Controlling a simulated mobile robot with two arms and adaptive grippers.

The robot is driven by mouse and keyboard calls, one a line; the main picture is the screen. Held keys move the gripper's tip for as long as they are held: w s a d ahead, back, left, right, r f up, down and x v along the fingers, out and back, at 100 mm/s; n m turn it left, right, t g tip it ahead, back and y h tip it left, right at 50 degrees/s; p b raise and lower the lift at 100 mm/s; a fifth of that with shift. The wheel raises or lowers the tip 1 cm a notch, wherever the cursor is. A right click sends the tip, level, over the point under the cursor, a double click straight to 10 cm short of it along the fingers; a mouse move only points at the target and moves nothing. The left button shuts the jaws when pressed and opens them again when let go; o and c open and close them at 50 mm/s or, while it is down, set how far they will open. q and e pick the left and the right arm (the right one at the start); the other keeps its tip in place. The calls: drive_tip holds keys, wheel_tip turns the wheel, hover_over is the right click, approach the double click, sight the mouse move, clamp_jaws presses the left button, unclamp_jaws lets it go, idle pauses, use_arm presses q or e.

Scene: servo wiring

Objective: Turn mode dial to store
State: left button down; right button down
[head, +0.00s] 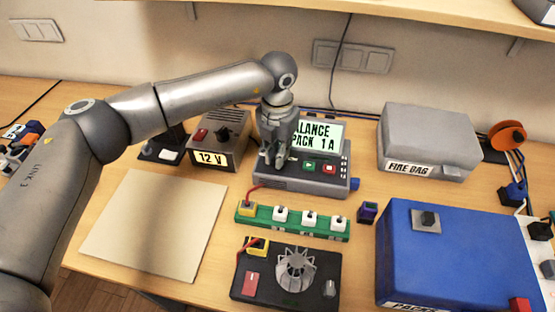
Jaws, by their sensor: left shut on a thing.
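The charger (320,188) is a grey box at the back middle of the table. Its screen (325,133) is partly covered by my gripper and shows "ALANCE" and "PACK 1A". A green play button (309,165) and a red stop button (329,169) sit on its front panel. My left gripper (273,163) points down at the left part of this panel, shut on what appears to be the mode dial. The fingers hide the dial, so its pointer and setting cannot be read. My right gripper is not in view.
A 12 V supply (221,137) stands left of the charger. In front are a green connector board (294,220) and a black fan board (284,291). A blue pack box (463,255) and grey "FIRE BAG" box (429,139) are right. A bare pale mat (155,225) lies left.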

use_arm(q)
drive_tip(key=m+b, duration=0.4)
drive_tip(key=shift+f+b, duration=0.2)
drive_tip(key=shift+b, duration=0.15)
drive_tip(key=shift+r+m+b, duration=0.2)
drive_tip(key=shift+m+b, duration=1.1)
drive_tip(key=shift+m, duration=0.8)
drive_tip(key=c, duration=1.5)
unclamp_jaws()
drive_tip(key=shift+o, duration=0.2)
wheel_tip(320, 180, up, 12)
